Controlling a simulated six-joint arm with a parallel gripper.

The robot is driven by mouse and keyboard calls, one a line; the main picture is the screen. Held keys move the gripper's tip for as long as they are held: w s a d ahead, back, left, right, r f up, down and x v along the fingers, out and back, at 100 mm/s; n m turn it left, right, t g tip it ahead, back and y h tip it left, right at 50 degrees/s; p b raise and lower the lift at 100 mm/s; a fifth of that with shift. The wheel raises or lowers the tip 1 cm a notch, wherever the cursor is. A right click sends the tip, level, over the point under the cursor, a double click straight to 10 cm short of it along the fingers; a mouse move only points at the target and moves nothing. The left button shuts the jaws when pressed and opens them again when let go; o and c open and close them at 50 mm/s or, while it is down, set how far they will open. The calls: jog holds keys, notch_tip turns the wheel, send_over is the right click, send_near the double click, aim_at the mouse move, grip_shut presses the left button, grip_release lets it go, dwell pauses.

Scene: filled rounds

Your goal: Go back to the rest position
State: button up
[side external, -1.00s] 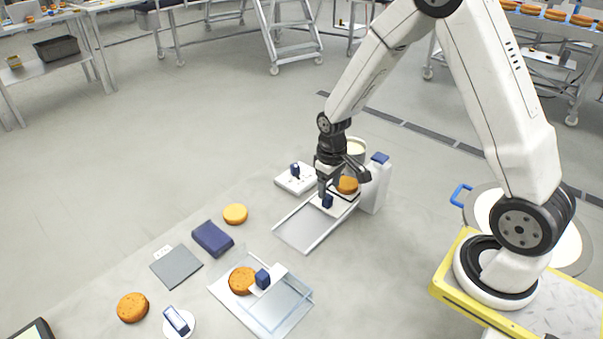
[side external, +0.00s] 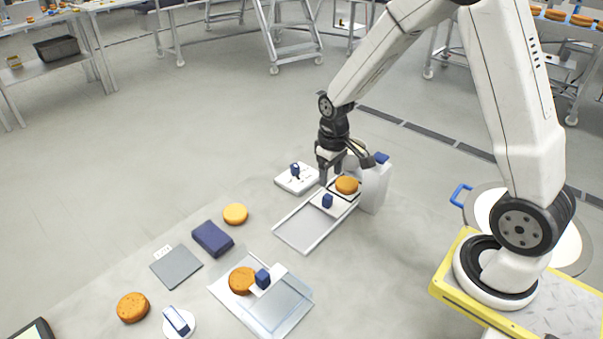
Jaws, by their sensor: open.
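My gripper (side external: 338,174) hangs from my arm at the far end of the grey sliding tray (side external: 294,235). It is open, with nothing seen between its fingers. It is just behind a white carriage (side external: 321,203) with a dark blue block handle (side external: 327,201), apart from the handle. A round orange-brown cake (side external: 347,185) sits at the tray's far end, close to the gripper.
A white box with a blue top (side external: 373,183) stands close right of the gripper. A white switch box (side external: 296,178) lies to its left. A clear tray (side external: 286,306) holds another round (side external: 242,281). A yellow round (side external: 235,214) and a navy block (side external: 212,238) lie left.

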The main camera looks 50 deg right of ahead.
jog(key=s+a+r+t, duration=0.1)
jog(key=s+a+r, duration=0.1)
jog(key=s, duration=0.3)
jog(key=s+a+r+t, duration=0.1)
jog(key=s+a+r, duration=0.1)
jog(key=s+a, duration=0.3)
jog(key=shift+r, duration=0.3)
